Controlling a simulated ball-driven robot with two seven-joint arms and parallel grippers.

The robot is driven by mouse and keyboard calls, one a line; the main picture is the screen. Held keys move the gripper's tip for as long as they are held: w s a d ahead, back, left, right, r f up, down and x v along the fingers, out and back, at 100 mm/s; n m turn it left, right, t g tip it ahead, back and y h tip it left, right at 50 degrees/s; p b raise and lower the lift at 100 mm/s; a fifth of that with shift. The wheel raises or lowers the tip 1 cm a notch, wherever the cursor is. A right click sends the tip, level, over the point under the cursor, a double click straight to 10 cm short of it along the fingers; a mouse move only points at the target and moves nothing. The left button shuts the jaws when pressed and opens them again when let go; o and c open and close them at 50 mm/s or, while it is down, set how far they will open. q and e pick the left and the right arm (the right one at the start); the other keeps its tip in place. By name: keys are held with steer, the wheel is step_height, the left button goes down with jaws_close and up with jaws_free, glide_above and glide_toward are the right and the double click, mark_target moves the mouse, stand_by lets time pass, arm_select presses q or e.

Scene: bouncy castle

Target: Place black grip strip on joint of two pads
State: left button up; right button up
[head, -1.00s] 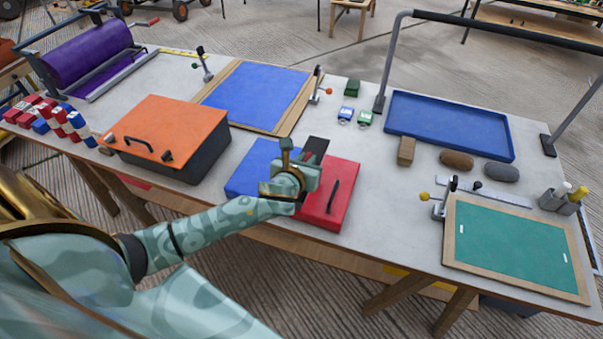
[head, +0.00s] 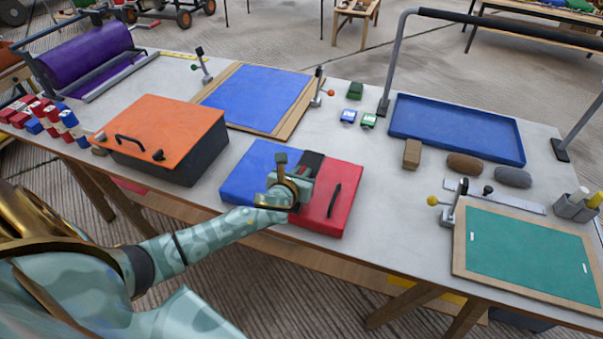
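The blue pad (head: 246,178) and the red pad (head: 345,177) lie side by side at the table's front edge. The black grip strip (head: 312,163) shows beyond my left gripper, low over the line where the pads meet. My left gripper (head: 299,178) appears shut on the strip's near part and hides much of it and of the joint. I cannot tell whether the strip touches the pads. A thin black handle (head: 334,200) is on the red pad. My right gripper is not in view.
An orange-topped box (head: 165,128) stands to the left. A blue board (head: 258,97) lies behind the pads. A blue tray (head: 455,130), a tan block (head: 412,153) and a green board (head: 530,254) are to the right. Table between the red pad and green board is clear.

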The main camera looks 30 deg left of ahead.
arm_select(q)
steer(key=o, duration=0.4)
steer(key=shift+r, duration=0.15)
steer(key=p+v, duration=0.4)
steer(key=v, duration=0.7)
steer(key=shift+s, duration=0.15)
steer(key=shift+s+d+r, duration=0.1)
steer(key=shift+s, duration=0.25)
